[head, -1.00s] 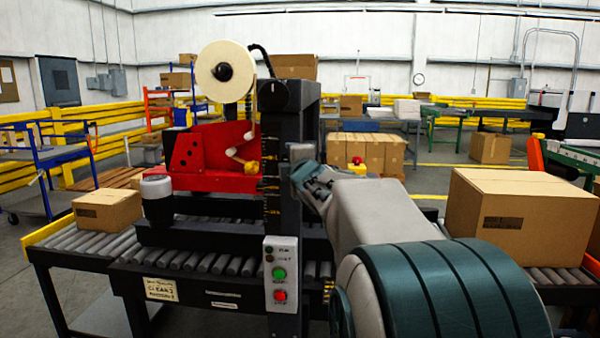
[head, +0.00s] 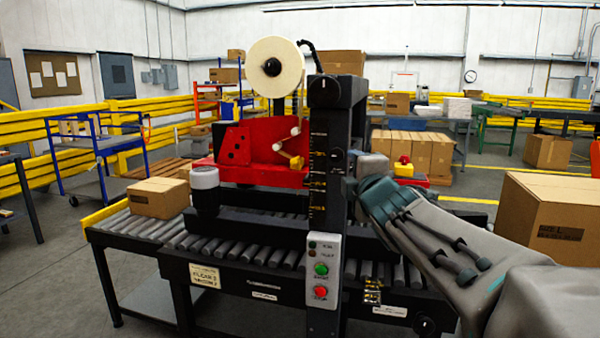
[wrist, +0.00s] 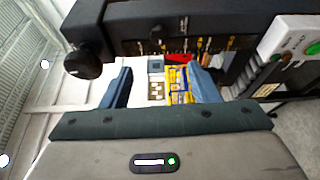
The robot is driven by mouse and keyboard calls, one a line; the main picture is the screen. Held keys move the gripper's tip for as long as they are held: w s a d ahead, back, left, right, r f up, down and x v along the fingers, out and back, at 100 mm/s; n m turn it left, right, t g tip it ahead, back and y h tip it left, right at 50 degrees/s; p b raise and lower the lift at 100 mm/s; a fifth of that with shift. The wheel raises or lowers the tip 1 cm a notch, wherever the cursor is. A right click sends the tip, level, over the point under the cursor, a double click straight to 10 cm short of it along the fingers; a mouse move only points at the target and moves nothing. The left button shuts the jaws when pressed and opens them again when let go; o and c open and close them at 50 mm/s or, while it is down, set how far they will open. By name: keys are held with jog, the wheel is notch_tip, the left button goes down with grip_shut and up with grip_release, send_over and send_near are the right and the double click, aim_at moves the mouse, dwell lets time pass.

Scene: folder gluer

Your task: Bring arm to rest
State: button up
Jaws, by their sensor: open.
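My gripper shows in the wrist view (wrist: 160,88), its two blue fingers apart with nothing between them. In the head view my arm reaches in from the lower right, and its wrist end is beside the black column (head: 328,150) of the taping machine. I cannot tell whether anything touches.
A control box with a green and a red button (head: 322,268) hangs on the machine's front. A roller conveyor (head: 240,240) runs below, with a small carton (head: 158,198) at its left end. A large carton (head: 550,225) stands at the right.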

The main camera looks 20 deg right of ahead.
dwell(0.3)
jog(key=s+a+f+m+g+y+p, duration=0.1)
jog(key=s+a+f+m+g+p, duration=0.3)
jog(key=s+a+m+g+p, duration=0.3)
jog(key=s+a+f+m+g+y+p, duration=0.2)
jog(key=s+a+f+m+g+p, duration=0.3)
jog(key=s+p, duration=0.8)
jog(key=a+m+g, duration=0.2)
jog(key=a+m, duration=0.2)
jog(key=shift+g+p, duration=0.3)
jog(key=shift+g, duration=0.1)
